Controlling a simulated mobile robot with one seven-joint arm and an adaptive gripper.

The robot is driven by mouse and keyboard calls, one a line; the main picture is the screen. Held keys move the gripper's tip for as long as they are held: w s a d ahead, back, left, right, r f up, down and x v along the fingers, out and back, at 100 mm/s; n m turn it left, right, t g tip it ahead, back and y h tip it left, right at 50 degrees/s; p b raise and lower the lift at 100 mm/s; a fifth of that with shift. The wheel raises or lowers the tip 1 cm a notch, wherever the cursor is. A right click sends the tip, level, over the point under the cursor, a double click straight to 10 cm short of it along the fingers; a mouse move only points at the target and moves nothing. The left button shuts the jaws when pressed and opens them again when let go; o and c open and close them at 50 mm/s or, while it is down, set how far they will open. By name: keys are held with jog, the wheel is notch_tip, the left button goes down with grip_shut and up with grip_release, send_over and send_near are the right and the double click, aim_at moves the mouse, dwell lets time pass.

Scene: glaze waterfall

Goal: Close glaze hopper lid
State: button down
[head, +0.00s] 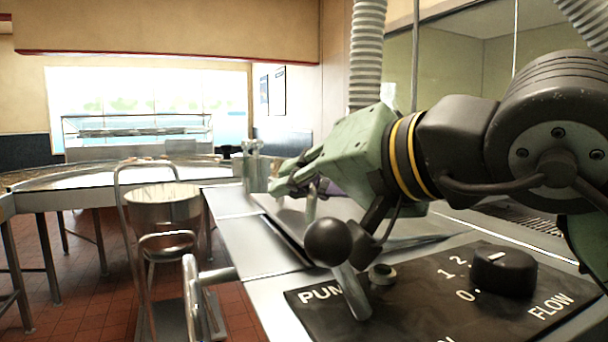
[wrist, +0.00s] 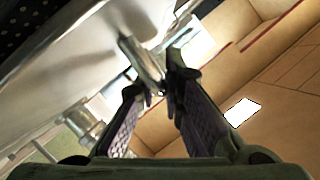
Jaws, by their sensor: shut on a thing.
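The hopper lid (head: 288,217) looks like a flat grey metal panel with a dark edge, on the steel counter under my arm. In the wrist view a broad pale metal panel (wrist: 75,75), which appears to be the lid, fills the upper left. A short metal bar handle (wrist: 143,62) sits at its edge, between my fingertips. My green gripper (head: 285,183) reaches left over the counter. In the wrist view my gripper (wrist: 152,88) has its two purple-padded fingers closed on the handle. My arm hides part of the lid, and I cannot tell its exact angle.
A control panel (head: 440,300) with a black-ball lever (head: 327,242) and a flow knob (head: 503,268) is close in front. Metal jars (head: 254,167) stand beyond the gripper. A steel bucket (head: 163,205) on a trolley stands left, above open tiled floor (head: 75,275).

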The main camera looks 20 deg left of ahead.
dwell(0.3)
jog(key=c, duration=1.7)
grip_release()
jog(key=v, duration=1.2)
jog(key=shift+r, duration=0.15)
